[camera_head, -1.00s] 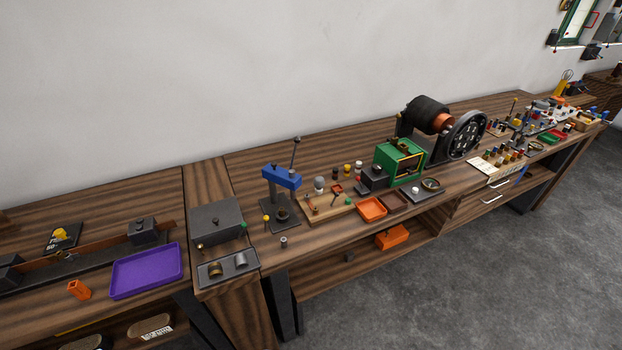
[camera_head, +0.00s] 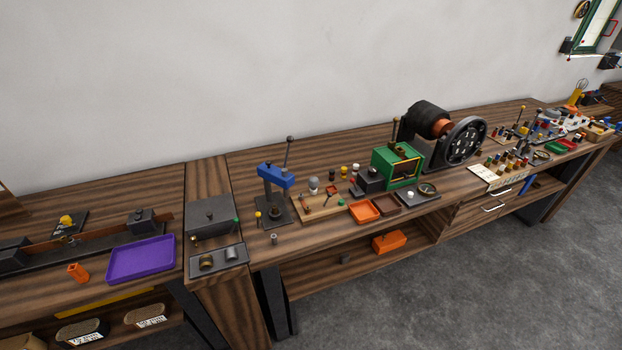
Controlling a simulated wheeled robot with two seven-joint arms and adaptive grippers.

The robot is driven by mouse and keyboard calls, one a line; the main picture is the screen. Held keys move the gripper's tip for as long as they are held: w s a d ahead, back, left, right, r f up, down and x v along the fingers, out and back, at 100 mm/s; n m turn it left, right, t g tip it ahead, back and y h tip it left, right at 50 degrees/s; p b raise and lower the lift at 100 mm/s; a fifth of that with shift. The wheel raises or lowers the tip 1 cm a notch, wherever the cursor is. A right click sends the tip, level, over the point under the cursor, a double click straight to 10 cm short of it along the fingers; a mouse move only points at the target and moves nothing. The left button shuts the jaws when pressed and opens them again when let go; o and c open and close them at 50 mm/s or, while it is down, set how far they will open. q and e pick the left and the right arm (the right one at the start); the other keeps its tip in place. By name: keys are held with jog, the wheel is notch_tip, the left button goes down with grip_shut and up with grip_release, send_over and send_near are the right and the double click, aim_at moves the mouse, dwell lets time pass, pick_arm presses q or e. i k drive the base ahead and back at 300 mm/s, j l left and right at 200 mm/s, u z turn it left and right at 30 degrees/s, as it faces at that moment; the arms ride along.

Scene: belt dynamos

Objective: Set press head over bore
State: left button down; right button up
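The press stands on the wooden bench left of the picture's middle, with a blue press head (camera_head: 275,174) on a dark column and a lever with a dark knob rising behind it. Below the head is its dark base plate (camera_head: 277,212) with a dark round holder on it. The bore itself is too small to make out, so I cannot tell whether the head is in line with it. A small grey cylinder (camera_head: 274,239) stands on the bench in front of the base. Neither of my grippers shows in the head view.
Left of the press are a grey box (camera_head: 211,214), a dark tray (camera_head: 233,254) with two round parts, and a purple tray (camera_head: 141,259). To the right are a wooden tool board (camera_head: 318,207), an orange tray (camera_head: 363,212) and a green machine (camera_head: 391,168). Clear floor lies in front.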

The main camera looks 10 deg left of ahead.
aim_at(266, 170)
jog(key=k+l, duration=0.1)
jog(key=l, duration=1.2)
jog(key=k+l, duration=0.15)
jog(key=l, duration=0.5)
